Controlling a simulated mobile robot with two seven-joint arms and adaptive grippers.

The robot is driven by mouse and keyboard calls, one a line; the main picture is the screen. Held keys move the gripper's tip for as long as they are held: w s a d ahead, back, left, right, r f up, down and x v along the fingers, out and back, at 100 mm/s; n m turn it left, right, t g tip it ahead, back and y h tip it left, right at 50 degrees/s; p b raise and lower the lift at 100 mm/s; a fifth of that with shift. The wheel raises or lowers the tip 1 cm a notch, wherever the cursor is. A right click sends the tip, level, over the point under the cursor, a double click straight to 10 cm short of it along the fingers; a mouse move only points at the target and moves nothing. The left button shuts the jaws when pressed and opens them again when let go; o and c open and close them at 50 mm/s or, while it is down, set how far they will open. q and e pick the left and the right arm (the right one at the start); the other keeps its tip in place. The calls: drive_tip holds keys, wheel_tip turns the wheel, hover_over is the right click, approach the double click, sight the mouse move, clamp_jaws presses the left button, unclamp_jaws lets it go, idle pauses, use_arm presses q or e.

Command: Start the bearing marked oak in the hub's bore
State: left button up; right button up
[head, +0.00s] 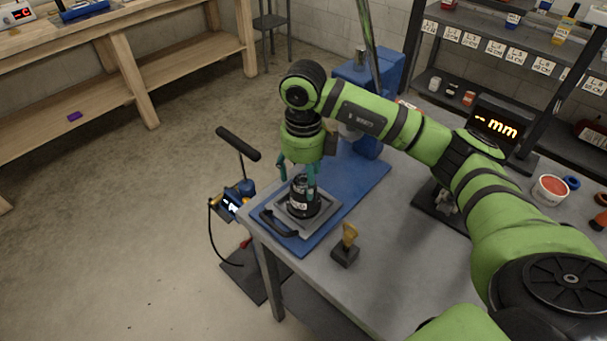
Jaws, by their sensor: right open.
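A black cylindrical piece with a small pale label (304,198), apparently the hub, stands upright on a grey square tray (329,217) on a blue mat. My right gripper (298,177) points down just over it. Its two teal fingers are apart, one toward the left and one toward the right of the piece's top. I cannot tell whether they touch it. The bore and any bearing in it are hidden by the gripper and the angle. No oak mark can be read at this size. My left gripper is not in view.
The blue mat (366,180) lies on a grey table (400,262). A dark block with a yellow handle (346,245) stands right of the tray. A blue press (385,80) rises behind. A gauge reading "mm" (495,124) and a white tub (550,190) stand at the right.

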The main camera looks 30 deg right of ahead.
sight(303, 181)
wheel_tip(303, 181, up, 8)
drive_tip(key=shift+f, duration=0.25)
drive_tip(key=shift+f, duration=0.1)
idle(0.5)
